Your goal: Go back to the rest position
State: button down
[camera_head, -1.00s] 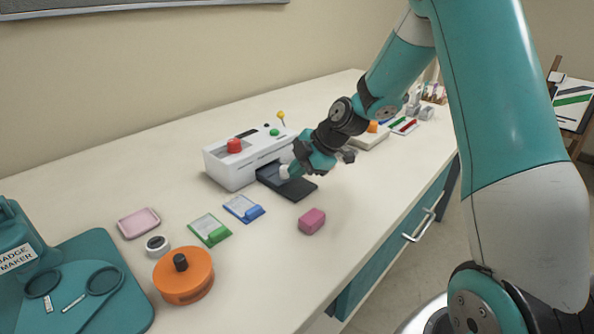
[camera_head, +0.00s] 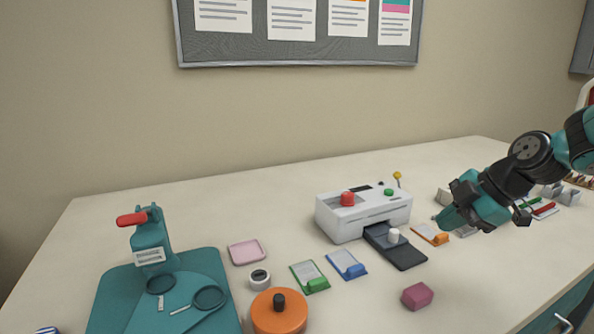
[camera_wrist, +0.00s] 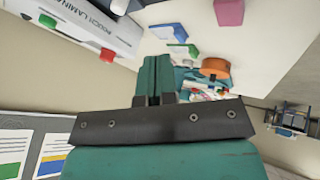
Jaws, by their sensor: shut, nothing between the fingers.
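My gripper (camera_head: 437,218) is at the right in the head view, above the bench and to the right of the white laminator (camera_head: 350,218). Its fingers are together with nothing between them. In the wrist view my gripper (camera_wrist: 155,72) shows as closed teal fingers in front of a dark bar. The laminator also shows at the upper left of the wrist view (camera_wrist: 75,27). Its dark tray (camera_head: 405,256) holds a small white knob-like piece (camera_head: 394,236), apart from my gripper. An orange-clipped card (camera_head: 430,234) lies just left of and below my fingers.
A pink block (camera_head: 417,296), blue card (camera_head: 346,264), green card (camera_head: 310,276), orange round container (camera_head: 279,314), pink dish (camera_head: 247,252) and teal badge maker (camera_head: 152,245) stand on the bench (camera_head: 200,215). A notice board (camera_head: 300,45) hangs behind. The bench front is mostly clear.

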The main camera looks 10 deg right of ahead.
jog(key=s+a+r+m+g+p, duration=0.1)
jog(key=s+a+r+m+p, duration=0.1)
jog(key=s+a+r, duration=0.3)
jog(key=s+a+r+m+g+p, duration=0.15)
jog(key=s+a, duration=0.25)
jog(key=a, duration=0.4)
jog(key=s+a+r+m+g+p, duration=0.1)
jog(key=s+a+r+m+p, duration=0.1)
jog(key=s, duration=0.5)
jog(key=s+a+r+m+g+h+p, duration=0.1)
jog(key=s+a+r+m+p, duration=0.1)
jog(key=s+m, duration=0.3)
jog(key=shift+s+a+r, duration=0.3)
jog(key=shift+s+a, duration=0.6)
jog(key=shift+s, duration=0.1)
